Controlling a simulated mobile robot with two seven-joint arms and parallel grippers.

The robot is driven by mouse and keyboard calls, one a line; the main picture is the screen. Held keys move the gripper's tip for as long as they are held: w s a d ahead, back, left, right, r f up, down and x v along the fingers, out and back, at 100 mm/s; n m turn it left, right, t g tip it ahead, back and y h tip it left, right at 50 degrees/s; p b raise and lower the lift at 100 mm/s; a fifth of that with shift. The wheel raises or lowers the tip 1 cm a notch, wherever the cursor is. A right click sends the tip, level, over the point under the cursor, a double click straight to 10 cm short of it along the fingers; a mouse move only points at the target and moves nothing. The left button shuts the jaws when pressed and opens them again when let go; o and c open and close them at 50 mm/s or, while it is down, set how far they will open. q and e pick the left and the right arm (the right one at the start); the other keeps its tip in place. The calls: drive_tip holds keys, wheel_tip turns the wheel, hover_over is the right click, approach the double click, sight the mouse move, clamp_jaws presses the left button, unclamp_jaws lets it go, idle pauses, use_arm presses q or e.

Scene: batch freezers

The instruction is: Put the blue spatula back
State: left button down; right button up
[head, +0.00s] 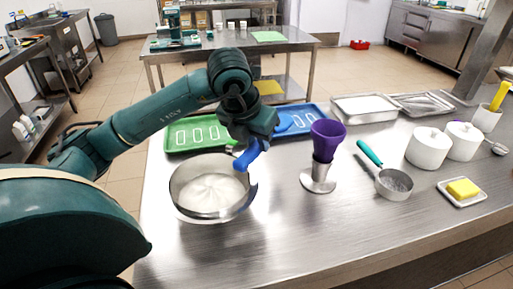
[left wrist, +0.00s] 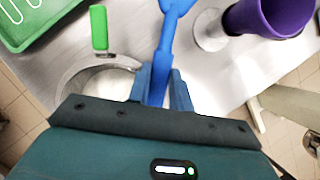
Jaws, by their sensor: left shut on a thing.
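My left gripper (head: 262,140) is shut on the blue spatula (head: 247,158) over the right rim of a steel bowl (head: 180,205) of white contents. In the left wrist view the blue spatula (left wrist: 162,62) runs up from between the blue fingers (left wrist: 161,92), its far end cut off by the top edge. A blue tray (head: 318,120) with pale outlines lies behind the gripper, partly hidden by it. A green tray (head: 180,147) with similar outlines lies to its left. My right gripper is in neither view.
A purple cup (head: 327,135) on a steel stand (head: 318,180) is close right of the gripper. A green handle (left wrist: 99,28) shows by the bowl in the wrist view. The front counter is clear.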

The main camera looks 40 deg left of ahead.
use_arm(q)
wheel_tip(320, 180, down, 2)
drive_tip(key=shift+f, duration=0.1)
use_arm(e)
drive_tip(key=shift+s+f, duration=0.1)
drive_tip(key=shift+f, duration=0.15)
use_arm(q)
drive_tip(key=shift+f+b, duration=0.3)
drive_tip(key=shift+b, duration=0.05)
drive_tip(key=shift+f+b, duration=0.35)
drive_tip(key=shift+b, duration=0.05)
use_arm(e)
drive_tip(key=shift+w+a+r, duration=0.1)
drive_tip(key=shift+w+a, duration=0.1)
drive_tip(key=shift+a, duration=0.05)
use_arm(q)
drive_tip(key=c, duration=1.3)
unclamp_jaws()
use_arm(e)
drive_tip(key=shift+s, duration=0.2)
use_arm(q)
drive_tip(key=shift+o, duration=0.2)
